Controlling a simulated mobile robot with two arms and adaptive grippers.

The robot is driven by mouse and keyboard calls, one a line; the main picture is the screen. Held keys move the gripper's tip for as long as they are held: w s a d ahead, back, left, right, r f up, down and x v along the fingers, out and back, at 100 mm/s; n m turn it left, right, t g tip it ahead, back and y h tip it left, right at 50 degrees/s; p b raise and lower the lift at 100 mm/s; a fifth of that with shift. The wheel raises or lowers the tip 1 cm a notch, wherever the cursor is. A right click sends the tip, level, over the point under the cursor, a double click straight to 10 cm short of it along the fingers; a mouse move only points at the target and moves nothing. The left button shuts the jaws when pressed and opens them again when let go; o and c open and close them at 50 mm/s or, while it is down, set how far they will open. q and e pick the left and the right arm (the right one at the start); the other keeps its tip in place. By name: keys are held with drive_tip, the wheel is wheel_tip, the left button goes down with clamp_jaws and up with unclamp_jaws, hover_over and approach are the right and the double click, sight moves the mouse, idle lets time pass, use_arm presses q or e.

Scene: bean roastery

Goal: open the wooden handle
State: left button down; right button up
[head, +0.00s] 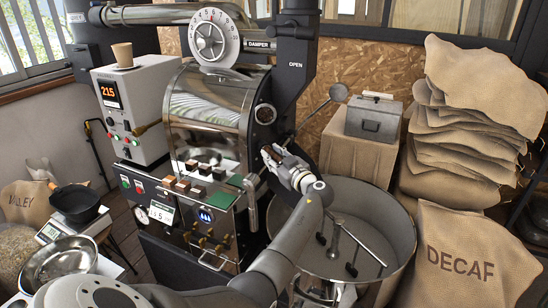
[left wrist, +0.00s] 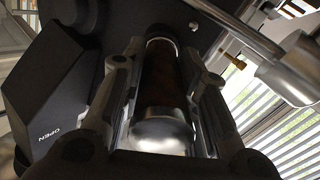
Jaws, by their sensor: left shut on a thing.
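The wooden handle (left wrist: 160,80) shows in the left wrist view as a dark brown cylinder with a metal band at its top and a shiny metal cap at its lower end. My left gripper (left wrist: 160,105) has its two fingers along either side of it and is shut on it. In the head view my left gripper (head: 270,155) is at the front right of the roaster drum (head: 208,110), below the sight glass, and mostly covers the handle. My right gripper is in neither view.
The round cooling bin (head: 402,235) with stirring arms lies below and right of my left gripper. A metal rod with a rounded end (head: 337,92) sticks out above it. Stacked sacks (head: 460,120) and a DECAF sack (head: 470,265) fill the right side. A scale with a black pan (head: 75,200) stands left.

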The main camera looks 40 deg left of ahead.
use_arm(q)
drive_tip(key=shift+d+f, duration=0.1)
drive_tip(key=shift+d, duration=0.15)
drive_tip(key=b+v, duration=0.7)
drive_tip(key=v, duration=0.3)
drive_tip(key=shift+b, duration=0.35)
drive_tip(key=shift+s, duration=0.1)
drive_tip(key=c, duration=1.1)
unclamp_jaws()
drive_tip(key=v, duration=1.2)
drive_tip(key=shift+s, duration=0.1)
